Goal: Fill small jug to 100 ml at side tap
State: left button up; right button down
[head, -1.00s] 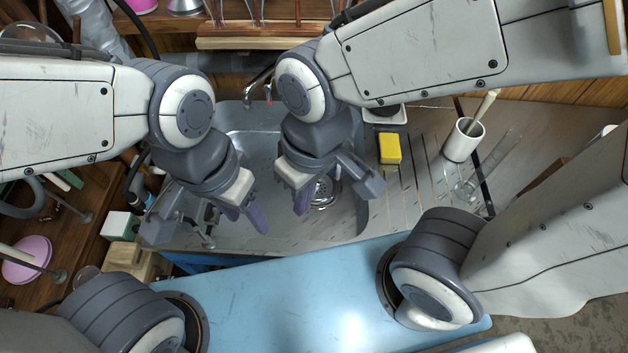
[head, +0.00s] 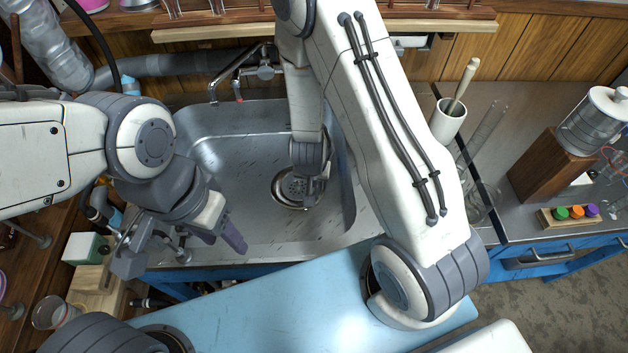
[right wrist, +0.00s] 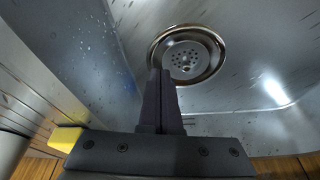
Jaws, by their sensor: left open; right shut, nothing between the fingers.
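No vessel is clearly recognisable as the small jug; a small clear glass vessel (head: 50,312) stands at the lower left, and I cannot tell if it is a jug. A metal tap with a red mark (head: 238,88) stands behind the steel sink (head: 235,160). My left gripper (head: 224,232) is open and empty over the sink's front left edge. My right gripper (head: 314,188) points down into the sink near the drain (head: 284,188). In the right wrist view its fingers (right wrist: 158,75) are together with nothing between them, and the drain (right wrist: 187,55) lies beyond.
A white cup with a pestle (head: 448,118) and a glass cylinder (head: 487,125) stand on the right drainboard. A yellow sponge (right wrist: 66,137) shows in the right wrist view. A wooden block (head: 95,285) and a green-and-white block (head: 85,248) lie left. My right arm crosses above the drainboard.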

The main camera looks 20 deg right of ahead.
jog(key=b+x, duration=0.1)
jog(key=x, duration=0.8)
jog(key=shift+s+b, duration=0.1)
jog(key=shift+b, duration=0.3)
jog(key=shift+w+d+r+p, duration=0.2)
jog(key=shift+w+d+p, duration=0.1)
jog(key=shift+w, duration=0.3)
jog(key=shift+w+d+r+p, duration=0.15)
jog(key=shift+w+d+p, duration=0.15)
jog(key=shift+w, duration=0.3)
pick_arm(q)
jog(key=shift+f, duration=0.45)
pick_arm(e)
jog(key=shift+w+d+f, duration=0.1)
jog(key=shift+w+d, duration=0.2)
jog(key=shift+w, duration=0.25)
